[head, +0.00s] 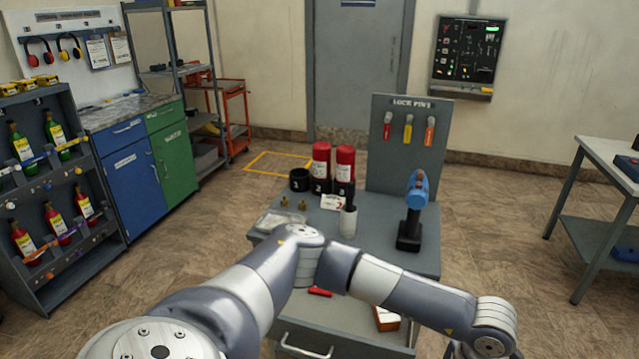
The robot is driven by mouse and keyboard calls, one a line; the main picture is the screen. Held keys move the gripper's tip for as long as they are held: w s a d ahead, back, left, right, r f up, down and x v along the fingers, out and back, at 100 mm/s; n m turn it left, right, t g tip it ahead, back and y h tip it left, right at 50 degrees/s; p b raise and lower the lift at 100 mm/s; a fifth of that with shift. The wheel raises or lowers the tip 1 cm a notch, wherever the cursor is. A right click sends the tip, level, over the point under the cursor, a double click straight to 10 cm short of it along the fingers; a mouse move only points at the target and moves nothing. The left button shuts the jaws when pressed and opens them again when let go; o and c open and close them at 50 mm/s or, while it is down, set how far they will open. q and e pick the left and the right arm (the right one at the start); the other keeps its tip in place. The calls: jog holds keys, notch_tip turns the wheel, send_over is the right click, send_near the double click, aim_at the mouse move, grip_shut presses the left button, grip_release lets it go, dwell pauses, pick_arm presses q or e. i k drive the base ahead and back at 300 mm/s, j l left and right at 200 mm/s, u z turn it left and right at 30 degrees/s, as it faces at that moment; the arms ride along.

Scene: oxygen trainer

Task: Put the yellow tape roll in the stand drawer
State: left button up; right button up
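The grey stand (385,262) is in the middle of the head view. Its drawer (345,340) appears pulled out at the bottom, with a handle on its front. A red item (320,292) and an orange and white box (386,318) show inside it. My arm crosses in front of the stand and hides part of its top and of the drawer. I cannot make out a yellow tape roll on the stand or in the drawer. My arm reaches from the lower left to the lower right, where its end runs off the bottom edge. Neither gripper's fingers show.
On the stand are two red cylinders (321,168), a black cup (299,180), a white holder (348,222), a blue and black drill (415,210) and a lock-pin board (400,160). A bottle rack (40,190) stands left, a table (600,165) right. Open floor surrounds the stand.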

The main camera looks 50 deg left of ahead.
aim_at(350, 317)
jog(key=j, duration=0.55)
jog(key=i+j, duration=0.15)
jog(key=j, duration=1)
jog(key=i, duration=0.05)
